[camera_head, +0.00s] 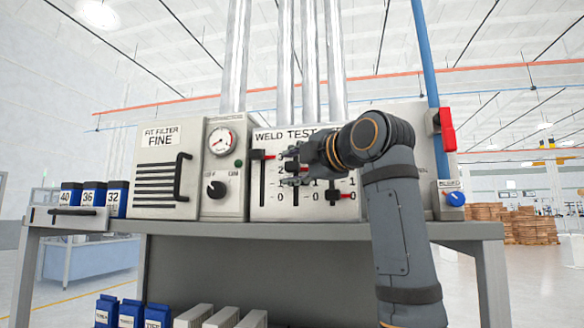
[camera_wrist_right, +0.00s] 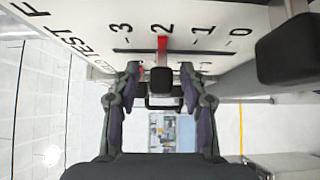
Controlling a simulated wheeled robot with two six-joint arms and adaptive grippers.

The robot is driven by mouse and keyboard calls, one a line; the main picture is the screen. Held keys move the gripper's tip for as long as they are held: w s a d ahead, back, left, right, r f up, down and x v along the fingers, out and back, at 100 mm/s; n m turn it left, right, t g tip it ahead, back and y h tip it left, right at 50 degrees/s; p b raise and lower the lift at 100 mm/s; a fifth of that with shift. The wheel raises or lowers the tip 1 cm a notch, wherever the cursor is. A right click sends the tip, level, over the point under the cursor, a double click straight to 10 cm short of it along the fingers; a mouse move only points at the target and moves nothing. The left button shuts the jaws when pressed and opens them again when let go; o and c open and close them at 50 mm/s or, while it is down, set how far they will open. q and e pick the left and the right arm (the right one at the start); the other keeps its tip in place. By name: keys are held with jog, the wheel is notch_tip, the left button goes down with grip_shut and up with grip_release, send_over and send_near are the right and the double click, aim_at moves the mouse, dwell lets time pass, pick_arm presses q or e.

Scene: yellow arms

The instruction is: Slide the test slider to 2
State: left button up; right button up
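The weld test panel (camera_head: 258,205) has vertical slider slots with number scales. In the right wrist view, the scale reads 3, 2, 1, 0 and a slider's red pointer (camera_wrist_right: 162,45) is at 2. Its black knob (camera_wrist_right: 163,82) lies between the fingertips of my right gripper (camera_wrist_right: 161,75). The fingers are apart, with a narrow gap seen on the left side; contact on the right is unclear. In the head view, my right gripper (camera_head: 290,170) reaches in from the right and hides part of the panel. My left gripper is not in view.
The left slider (camera_head: 264,155) is near the top of its slot. A right slider (camera_head: 334,195) is low, near 0; a large black knob (camera_wrist_right: 287,45) is close to the wrist camera. A dial unit (camera_head: 219,142) and filter box (camera_head: 165,180) stand left.

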jog(key=shift+s, duration=0.15)
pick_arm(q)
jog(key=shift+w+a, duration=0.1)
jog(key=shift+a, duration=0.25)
pick_arm(e)
jog(key=v, duration=1.1)
jog(key=shift+s+d, duration=0.2)
jog(key=shift+s, duration=0.05)
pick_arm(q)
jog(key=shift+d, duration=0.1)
pick_arm(e)
jog(key=shift+f, duration=0.1)
